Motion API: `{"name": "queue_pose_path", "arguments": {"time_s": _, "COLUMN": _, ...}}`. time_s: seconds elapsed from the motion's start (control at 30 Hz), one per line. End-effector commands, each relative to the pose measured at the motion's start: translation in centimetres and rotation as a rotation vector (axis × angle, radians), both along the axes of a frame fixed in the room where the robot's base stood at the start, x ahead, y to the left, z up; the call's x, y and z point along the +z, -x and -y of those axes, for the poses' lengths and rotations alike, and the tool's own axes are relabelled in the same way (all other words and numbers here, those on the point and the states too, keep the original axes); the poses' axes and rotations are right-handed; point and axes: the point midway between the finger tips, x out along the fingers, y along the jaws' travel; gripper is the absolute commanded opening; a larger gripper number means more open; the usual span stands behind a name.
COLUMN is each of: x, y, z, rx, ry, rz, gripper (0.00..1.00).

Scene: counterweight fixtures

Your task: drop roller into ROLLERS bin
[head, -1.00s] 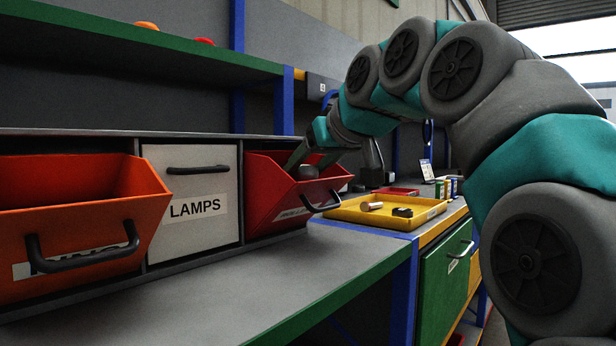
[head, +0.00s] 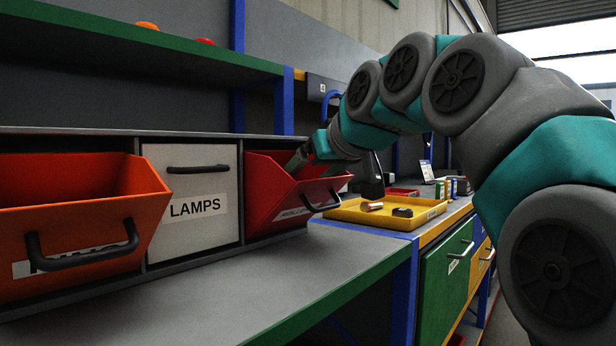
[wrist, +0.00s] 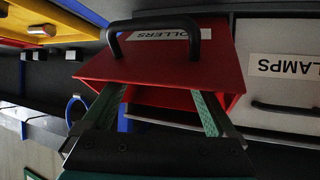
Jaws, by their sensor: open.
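The red ROLLERS bin (head: 272,196) is tilted open at the right end of the bin row. Its ROLLERS label reads upside down in the wrist view, on the bin's front (wrist: 160,62). My gripper (wrist: 160,94) is open, with its two green-faced fingers over the bin mouth and nothing seen between them. In the head view my gripper (head: 298,160) reaches down at the bin's opening. No roller shows in the bin; its inside is mostly hidden. A copper-coloured cylinder (head: 372,206) lies in the yellow tray to the right.
The yellow tray (head: 352,217) also holds a black part (head: 402,212). A closed LAMPS drawer (head: 192,188) sits left of the red bin, and an open orange bin (head: 75,245) beyond it. The grey bench front (head: 240,285) is clear. A shelf (head: 130,45) runs above.

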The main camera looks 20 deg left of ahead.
Motion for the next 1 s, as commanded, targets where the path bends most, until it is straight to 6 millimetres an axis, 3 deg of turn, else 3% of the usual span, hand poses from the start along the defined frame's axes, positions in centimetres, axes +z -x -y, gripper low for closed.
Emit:
{"name": "queue_pose_path", "arguments": {"time_s": 0.37, "x": 0.6, "y": 0.4, "z": 0.4, "rx": 0.0, "ry": 0.0, "rz": 0.0, "gripper": 0.92}}
{"name": "queue_pose_path", "arguments": {"time_s": 1.0, "x": 5.9, "y": 6.9, "z": 7.4, "rx": -0.001, "ry": -0.003, "rz": 0.004, "gripper": 0.92}}
